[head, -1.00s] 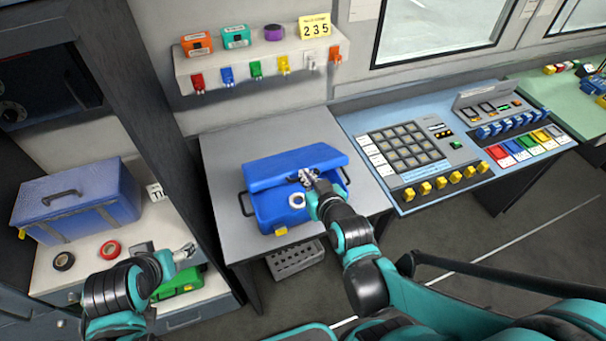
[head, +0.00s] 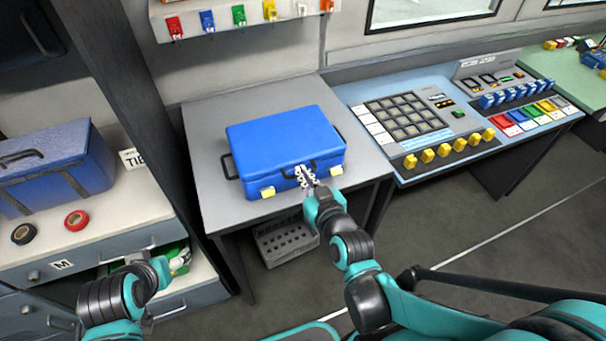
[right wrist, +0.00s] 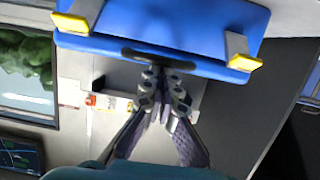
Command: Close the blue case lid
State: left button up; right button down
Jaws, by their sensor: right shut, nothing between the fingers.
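The blue case (head: 285,150) sits on the grey table (head: 220,205) in the head view. Its lid is down and its inside is hidden. It has a dark front handle (head: 296,160), and yellow latches at its front. My right gripper (head: 304,178) is at the front of the case by the handle; whether it touches is hard to tell. In the right wrist view its fingers (right wrist: 163,85) are together and empty, just below the case's blue edge (right wrist: 200,66). My left gripper (head: 180,260) is at the lower left, away from the case, its fingers too small to judge.
A button console (head: 420,125) stands right of the table. A large blue box (head: 50,170) and tape rolls (head: 76,220) are on the left counter. A grey crate (head: 285,245) is under the table. Bare tabletop surrounds the case.

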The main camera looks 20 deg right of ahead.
pick_arm(q)
jog(key=shift+s+f, duration=0.25)
jog(key=shift+f, duration=0.05)
pick_arm(e)
jog(key=shift+s+a+f, duration=0.1)
jog(key=shift+s+f, duration=0.3)
jog(key=shift+f, duration=0.15)
